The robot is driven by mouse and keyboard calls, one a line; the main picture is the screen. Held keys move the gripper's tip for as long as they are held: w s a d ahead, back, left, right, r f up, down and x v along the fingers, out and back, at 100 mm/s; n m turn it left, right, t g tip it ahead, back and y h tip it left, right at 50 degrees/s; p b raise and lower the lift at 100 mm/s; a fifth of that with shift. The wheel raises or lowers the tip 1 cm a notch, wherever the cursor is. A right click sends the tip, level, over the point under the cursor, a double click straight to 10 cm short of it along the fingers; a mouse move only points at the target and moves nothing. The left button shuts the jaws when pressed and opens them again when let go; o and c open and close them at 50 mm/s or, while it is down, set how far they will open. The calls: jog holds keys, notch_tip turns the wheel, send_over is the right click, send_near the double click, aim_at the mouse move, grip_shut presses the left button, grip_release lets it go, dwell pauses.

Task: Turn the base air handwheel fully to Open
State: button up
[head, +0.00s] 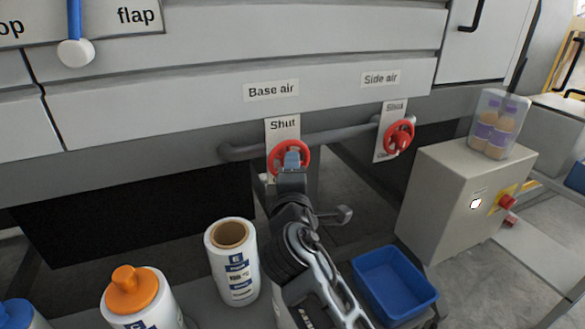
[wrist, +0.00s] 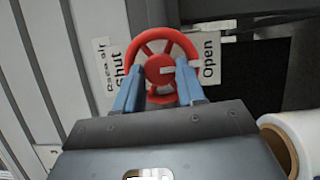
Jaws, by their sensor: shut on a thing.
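The base air handwheel (head: 275,157) is a red spoked wheel under the "Base air" label, on a grey pipe. In the wrist view the red wheel (wrist: 158,44) faces me, with the word "Shut" on the plate at its left and "Open" (wrist: 209,60) at its right. A pale mark shows at its hub. My gripper (head: 291,160) is at the wheel in the head view. Its two blue fingers (wrist: 158,82) reach the wheel's lower part in the wrist view and are shut on it. The fingers and my wrist hide part of the rim.
The red side air handwheel (head: 399,138) is to the right on the same pipe (head: 338,136). A grey control box (head: 440,200) carries a clear container of bottles (head: 496,125). A blue bin (head: 394,284), a white roll (head: 230,262) and an orange-capped bottle (head: 130,293) stand below.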

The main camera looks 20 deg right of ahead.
jog(key=shift+d+m, duration=0.1)
jog(key=shift+m, duration=0.3)
jog(key=o, duration=1.1)
jog(key=shift+c, duration=0.2)
jog(key=b+v, duration=0.1)
jog(key=v, duration=0.6)
jog(key=shift+s, duration=0.35)
jog(key=shift+s+a, duration=0.1)
jog(key=shift+a, duration=0.2)
